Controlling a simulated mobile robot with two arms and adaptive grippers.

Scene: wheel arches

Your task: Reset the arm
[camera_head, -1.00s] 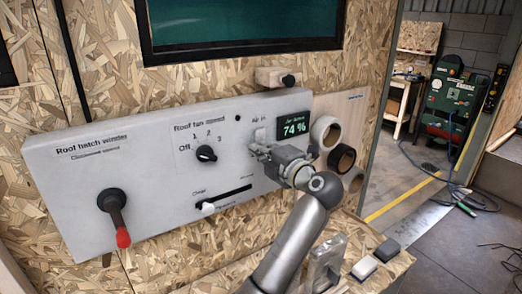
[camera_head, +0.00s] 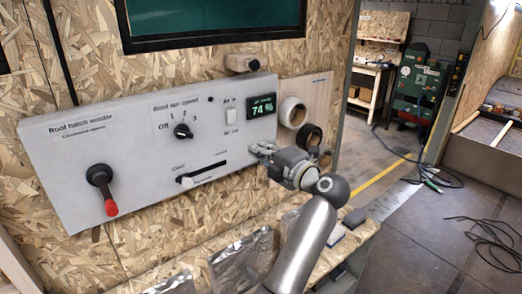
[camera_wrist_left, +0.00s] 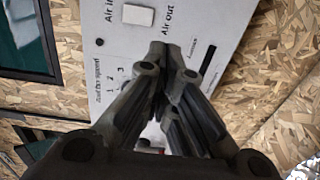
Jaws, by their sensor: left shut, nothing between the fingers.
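My left gripper (camera_head: 256,147) is shut and empty in the head view. It hangs in front of the lower right edge of the grey control panel (camera_head: 80,205), below the air rocker switch (camera_head: 231,115). In the left wrist view the closed fingertips (camera_wrist_left: 157,50) point at the panel, just below the white switch (camera_wrist_left: 138,15) between the labels "Air in" and "Air out". I cannot tell a contact; the fingers look apart from the panel. The display (camera_head: 261,107) reads 74 %. My right gripper is not in view.
The panel carries a red-tipped lever (camera_head: 109,205), a black fan knob (camera_head: 183,131) and a slider (camera_head: 186,182). Tape rolls (camera_head: 293,112) hang to the right. A wooden ledge (camera_head: 190,262) below holds clear bags (camera_head: 245,258) and small blocks. Open floor lies at the right.

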